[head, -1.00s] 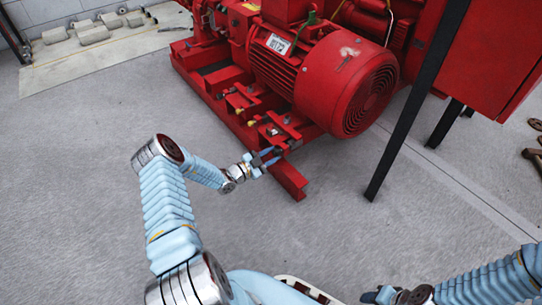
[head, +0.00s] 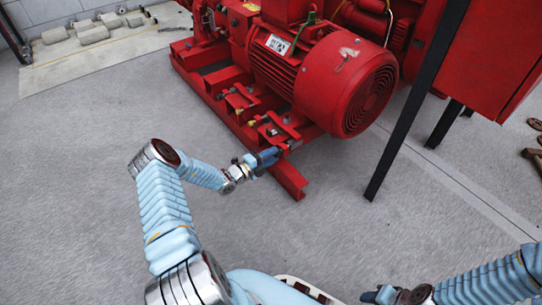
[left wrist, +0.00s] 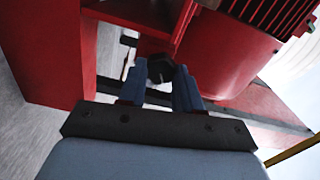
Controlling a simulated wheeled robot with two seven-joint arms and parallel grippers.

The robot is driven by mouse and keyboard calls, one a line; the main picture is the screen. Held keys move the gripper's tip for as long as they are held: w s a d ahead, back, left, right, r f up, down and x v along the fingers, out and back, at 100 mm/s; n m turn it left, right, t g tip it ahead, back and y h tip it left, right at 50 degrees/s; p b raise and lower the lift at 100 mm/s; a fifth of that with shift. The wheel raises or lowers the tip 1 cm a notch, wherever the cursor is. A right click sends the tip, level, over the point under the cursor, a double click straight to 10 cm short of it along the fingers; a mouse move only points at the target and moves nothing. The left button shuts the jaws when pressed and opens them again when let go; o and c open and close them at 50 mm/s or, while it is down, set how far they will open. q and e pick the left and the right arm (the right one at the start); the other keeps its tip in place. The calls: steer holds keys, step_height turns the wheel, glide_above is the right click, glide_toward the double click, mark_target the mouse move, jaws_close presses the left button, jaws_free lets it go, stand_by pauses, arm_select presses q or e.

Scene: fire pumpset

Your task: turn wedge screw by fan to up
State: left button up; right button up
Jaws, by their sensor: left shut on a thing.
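The red fan-end motor (head: 345,80) sits on a red base frame (head: 290,180). My left gripper (head: 274,155) is at the near side of the frame, below the fan end. In the left wrist view, the blue fingers (left wrist: 160,88) are shut on a dark hex-shaped screw head (left wrist: 160,68), the wedge screw by the fan. The screw's shaft is hidden, and its turn angle cannot be told. In the head view the screw is mostly hidden by the fingers. My right gripper (head: 379,296) is at the bottom edge, away from the pumpset, too small to judge.
A black post (head: 415,105) and a red cabinet (head: 492,55) stand right of the motor. Other wedge mounts line the frame to the left. Rusty parts (head: 533,153) lie at the far right. The grey floor in front is clear.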

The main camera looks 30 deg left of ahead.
arm_select(q)
steer(key=m+p, duration=0.2)
steer(key=m, duration=0.9)
steer(key=m+p, duration=0.1)
steer(key=m, duration=1)
steer(key=shift+a+f+m+p, duration=0.1)
steer(key=shift+f+m+p, duration=0.1)
steer(key=shift+m+p, duration=0.2)
steer(key=o, duration=1)
steer(key=shift+o, duration=0.2)
steer(key=p+v, duration=0.1)
steer(key=v, duration=1.3)
steer(key=shift+w, duration=0.15)
